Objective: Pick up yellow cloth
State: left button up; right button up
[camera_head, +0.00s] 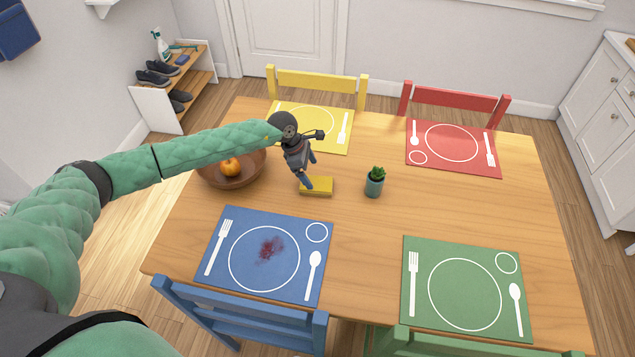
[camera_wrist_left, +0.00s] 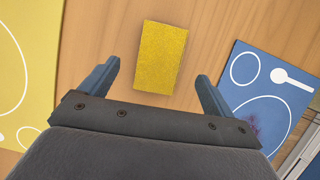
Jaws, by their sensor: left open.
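The yellow cloth (camera_head: 317,187) is a small folded rectangle lying flat on the wooden table, near the middle. It also shows in the left wrist view (camera_wrist_left: 161,57), ahead of and between the fingers. My left gripper (camera_head: 306,184) hangs above the table right by the cloth, pointing down, and partly covers its left end in the head view. In the left wrist view the fingers (camera_wrist_left: 158,82) are spread apart, and nothing is between the tips but the cloth beyond them. My right gripper does not show.
A wooden bowl with an orange fruit (camera_head: 215,180) stands to the left, under my left arm. A small potted plant (camera_head: 375,182) stands to the right of the cloth. A blue placemat (camera_head: 225,260) with a dark red stain lies in front. Yellow, red and green placemats lie around the table (camera_head: 375,235).

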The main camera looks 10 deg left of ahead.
aim_at(316, 183)
pick_arm(q)
jog(key=shift+w+d+f, duration=0.2)
jog(key=shift+f, duration=0.5)
jog(key=x, duration=0.4)
jog(key=shift+s+a+f, duration=0.15)
jog(key=shift+s+a, duration=0.05)
jog(key=shift+d+f, duration=0.1)
jog(key=shift+f, duration=0.15)
jog(key=shift+w+f, duration=0.1)
jog(key=c, duration=0.8)
jog(key=shift+c, duration=1.3)
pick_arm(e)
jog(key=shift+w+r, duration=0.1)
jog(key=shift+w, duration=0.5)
